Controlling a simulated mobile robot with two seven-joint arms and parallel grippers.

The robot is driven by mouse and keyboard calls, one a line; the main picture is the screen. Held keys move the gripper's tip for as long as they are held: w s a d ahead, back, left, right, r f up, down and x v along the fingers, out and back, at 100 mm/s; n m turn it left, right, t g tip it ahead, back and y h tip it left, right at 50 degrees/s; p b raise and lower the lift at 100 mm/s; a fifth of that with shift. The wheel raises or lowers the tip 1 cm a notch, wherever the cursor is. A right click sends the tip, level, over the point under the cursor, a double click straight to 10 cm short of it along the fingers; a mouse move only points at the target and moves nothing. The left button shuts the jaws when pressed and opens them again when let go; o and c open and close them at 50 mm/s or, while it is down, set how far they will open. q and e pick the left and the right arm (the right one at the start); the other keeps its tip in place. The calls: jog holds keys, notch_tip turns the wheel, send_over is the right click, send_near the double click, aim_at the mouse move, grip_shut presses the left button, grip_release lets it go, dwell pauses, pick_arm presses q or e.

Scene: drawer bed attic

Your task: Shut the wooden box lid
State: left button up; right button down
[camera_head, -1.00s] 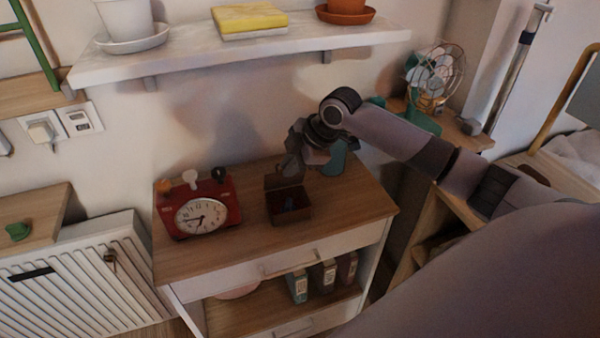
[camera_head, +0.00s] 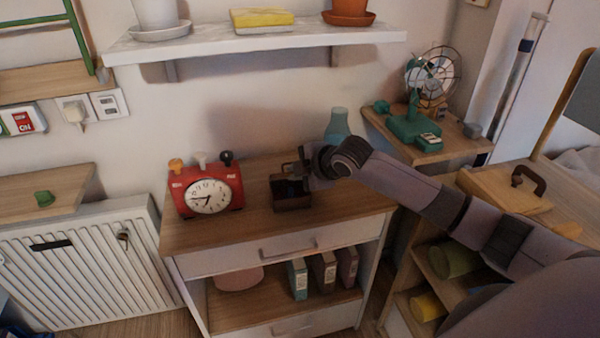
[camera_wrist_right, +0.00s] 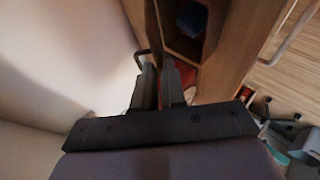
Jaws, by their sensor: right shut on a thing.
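The small wooden box (camera_head: 291,203) stands on the dresser top, right of the red clock. It is open, with a dark interior. My right gripper (camera_head: 299,171) comes in from the right at the upper right of the box. In the right wrist view, the gripper (camera_wrist_right: 160,70) is shut on the box lid (camera_wrist_right: 152,35), seen edge-on as a thin dark panel. The lid stands raised beside the open box (camera_wrist_right: 212,40), which holds something blue (camera_wrist_right: 192,18). In the head view the gripper hides much of the lid. My left gripper is out of view.
The red alarm clock (camera_head: 207,192) stands left of the box. A teal vase (camera_head: 337,125) stands behind my right wrist. A white shelf (camera_head: 270,42) with pots hangs above. The dresser top (camera_head: 240,228) is clear in front of the box.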

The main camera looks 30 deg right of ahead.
aim_at(291, 199)
jog(key=shift+s+a+f+n+t, duration=0.15)
jog(key=shift+s+f+t, duration=0.25)
jog(key=shift+f, duration=0.35)
jog(key=shift+s+a+f+n+t, duration=0.15)
jog(key=shift+s+f+t, duration=0.1)
jog(key=shift+s+f, duration=0.45)
jog(key=shift+s+a+f+t, duration=0.15)
jog(key=shift+s+f+t, duration=0.2)
jog(key=shift+f, duration=0.5)
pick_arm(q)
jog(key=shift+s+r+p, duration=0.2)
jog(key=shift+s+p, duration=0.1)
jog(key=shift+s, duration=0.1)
pick_arm(e)
jog(key=shift+s+f, duration=0.2)
jog(key=shift+f, duration=0.75)
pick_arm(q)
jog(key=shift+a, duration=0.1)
pick_arm(e)
jog(key=c, duration=1.3)
grip_release()
jog(key=shift+f, duration=0.1)
jog(key=shift+w, duration=0.15)
